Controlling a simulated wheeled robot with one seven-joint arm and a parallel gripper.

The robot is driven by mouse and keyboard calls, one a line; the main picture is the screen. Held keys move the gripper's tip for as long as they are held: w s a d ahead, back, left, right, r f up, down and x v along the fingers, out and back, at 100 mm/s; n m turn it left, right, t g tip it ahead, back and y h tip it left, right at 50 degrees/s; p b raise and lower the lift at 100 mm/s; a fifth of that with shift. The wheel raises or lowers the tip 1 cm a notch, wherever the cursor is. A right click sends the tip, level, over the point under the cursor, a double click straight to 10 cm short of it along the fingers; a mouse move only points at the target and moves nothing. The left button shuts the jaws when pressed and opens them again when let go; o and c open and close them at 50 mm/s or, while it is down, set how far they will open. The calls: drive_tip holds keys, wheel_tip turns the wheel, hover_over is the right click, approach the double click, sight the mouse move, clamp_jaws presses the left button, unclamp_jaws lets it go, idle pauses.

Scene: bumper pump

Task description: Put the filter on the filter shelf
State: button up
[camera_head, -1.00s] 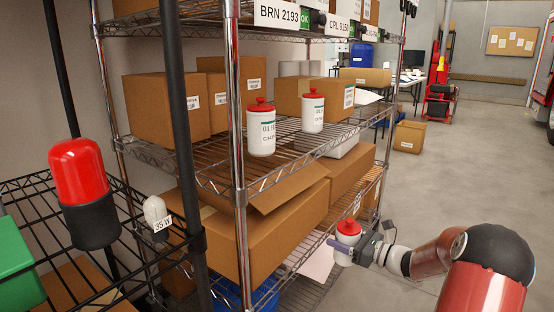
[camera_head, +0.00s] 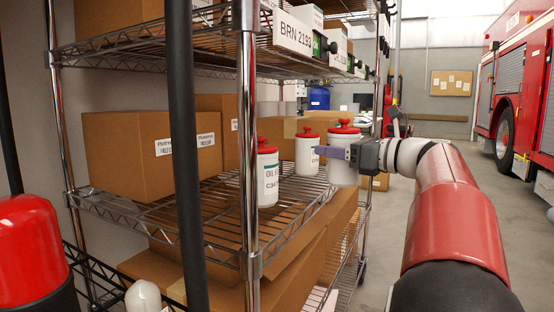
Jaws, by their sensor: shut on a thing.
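My gripper (camera_head: 330,153) is shut on a white filter (camera_head: 343,174) with a red cap. It holds the filter upright at about the height of the middle wire shelf (camera_head: 228,220), by the shelf's right front edge. I cannot tell whether its base touches the shelf. Two similar filters stand upright on that shelf: a nearer one (camera_head: 267,178) with "OIL" on its label, just behind the front post, and a farther one (camera_head: 307,154) just left of the held filter. My gripper's purple finger crosses in front of the held filter and hides part of it.
A brown box (camera_head: 150,160) stands on the shelf's left, with more boxes behind. Chrome and black posts (camera_head: 186,150) rise in front. Bins labelled "BRN 2193" (camera_head: 295,33) sit on the shelf above. Bare wire shows left of the nearer filter. A fire truck (camera_head: 510,100) stands far right.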

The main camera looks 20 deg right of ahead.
drive_tip(key=f+x, duration=0.1)
drive_tip(key=x, duration=0.4)
drive_tip(key=f+x, duration=0.1)
drive_tip(key=x, duration=0.4)
drive_tip(key=f+b+x, duration=0.1)
drive_tip(key=x, duration=0.4)
drive_tip(key=shift+d, duration=0.1)
drive_tip(key=shift+f, duration=0.3)
drive_tip(key=o, duration=1.4)
drive_tip(key=v, duration=1.2)
